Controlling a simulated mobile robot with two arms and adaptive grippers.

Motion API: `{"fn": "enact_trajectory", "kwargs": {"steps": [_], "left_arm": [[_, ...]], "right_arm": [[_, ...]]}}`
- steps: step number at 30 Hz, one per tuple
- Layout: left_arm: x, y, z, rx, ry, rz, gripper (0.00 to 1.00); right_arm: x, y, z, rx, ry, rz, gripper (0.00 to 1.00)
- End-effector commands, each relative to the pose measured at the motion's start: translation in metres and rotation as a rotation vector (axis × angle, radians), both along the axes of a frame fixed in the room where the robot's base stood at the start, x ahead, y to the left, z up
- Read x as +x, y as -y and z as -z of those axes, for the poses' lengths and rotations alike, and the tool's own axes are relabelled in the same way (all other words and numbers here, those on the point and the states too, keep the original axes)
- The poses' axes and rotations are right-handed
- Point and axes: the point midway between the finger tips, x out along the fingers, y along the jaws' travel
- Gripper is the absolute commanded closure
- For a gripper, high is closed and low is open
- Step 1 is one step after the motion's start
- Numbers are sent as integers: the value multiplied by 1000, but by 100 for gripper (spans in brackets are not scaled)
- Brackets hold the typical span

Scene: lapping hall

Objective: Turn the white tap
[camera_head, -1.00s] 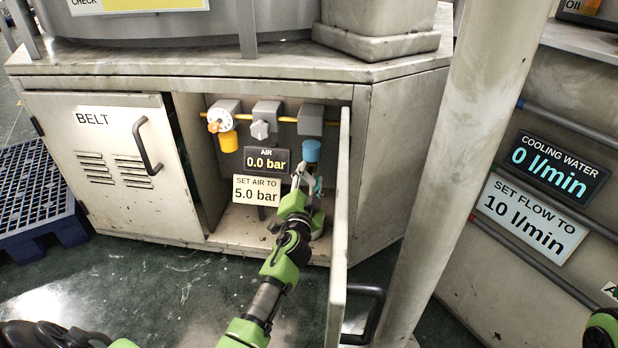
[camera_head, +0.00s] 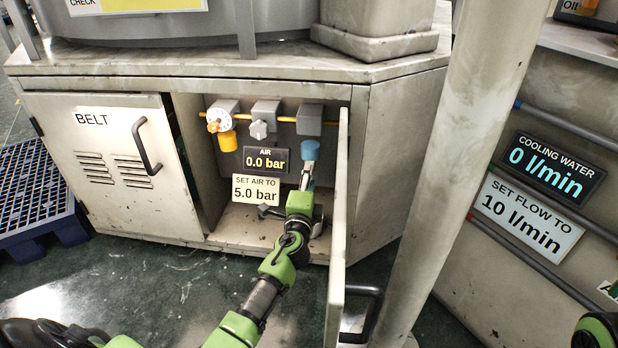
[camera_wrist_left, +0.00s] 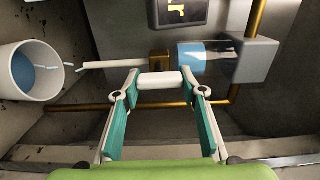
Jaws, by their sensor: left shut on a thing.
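The white tap (camera_wrist_left: 160,79) is a short white bar by a brass fitting (camera_wrist_left: 160,64) at the end of a clear and blue bowl (camera_wrist_left: 196,62) in the left wrist view. In the head view this blue bowl (camera_head: 310,149) hangs under a grey block inside the open cabinet; the tap is hidden there by my gripper. My left gripper (camera_wrist_left: 159,82) is shut on the tap, one finger at each end of the bar. It shows below the bowl in the head view (camera_head: 306,178). Only part of my right arm shows at the lower right edge; its gripper is out of view.
A cup (camera_wrist_left: 28,72) with bluish contents stands near the white outlet tube (camera_wrist_left: 112,64). The open cabinet door (camera_head: 340,240) is close on the right of my left arm. The air display (camera_head: 266,160) reads 0.0 bar, above a 5.0 bar sign (camera_head: 256,190). A pillar (camera_head: 450,180) stands further right.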

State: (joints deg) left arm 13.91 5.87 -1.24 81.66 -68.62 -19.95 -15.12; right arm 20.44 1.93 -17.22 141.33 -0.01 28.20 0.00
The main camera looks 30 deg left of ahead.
Motion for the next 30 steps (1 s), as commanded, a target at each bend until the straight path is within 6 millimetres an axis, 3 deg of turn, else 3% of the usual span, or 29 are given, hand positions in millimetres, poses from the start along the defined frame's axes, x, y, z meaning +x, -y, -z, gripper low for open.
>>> {"fn": "enact_trajectory", "kwargs": {"steps": [18, 19, 30], "left_arm": [[0, 0, 0, 37, -13, 0, 83], [0, 0, 0, 37, -13, 0, 54], [-2, 1, 0, 34, -12, 0, 54]], "right_arm": [[0, 0, 0, 1, 2, 0, 100], [0, 0, 0, 1, 2, 0, 100], [-2, 2, -1, 5, 8, -1, 100]]}}
